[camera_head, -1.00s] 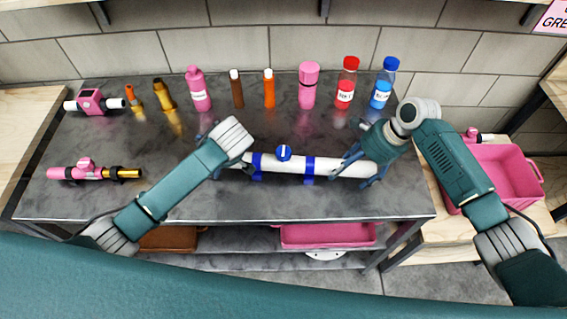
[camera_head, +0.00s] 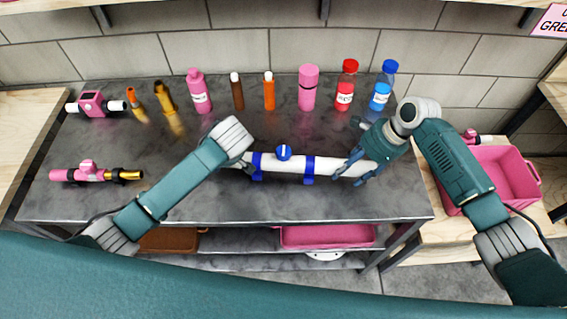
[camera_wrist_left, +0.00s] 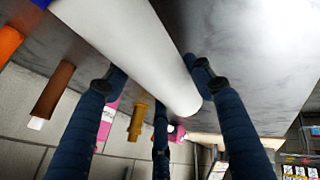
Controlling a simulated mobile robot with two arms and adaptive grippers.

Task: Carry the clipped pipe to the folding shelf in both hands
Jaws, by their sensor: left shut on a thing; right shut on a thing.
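The clipped pipe (camera_head: 286,163) is a white tube with two blue clips and a blue valve knob on top. It lies across the grey metal table in the head view. My right gripper (camera_head: 356,168) is shut on its right end. My left gripper (camera_head: 243,163) is at its left end, mostly hidden behind my own wrist. In the left wrist view the white pipe (camera_wrist_left: 140,50) runs between the dark fingers of my left gripper (camera_wrist_left: 155,85), which is shut on it. I cannot clearly identify the folding shelf.
Bottles and small tubes, including a red-capped bottle (camera_head: 345,88) and a pink bottle (camera_head: 198,92), stand along the table's back. Pink-and-gold fittings (camera_head: 92,174) lie at left. A pink crate (camera_head: 503,172) sits at right. The table (camera_head: 230,205) is clear in front of the pipe.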

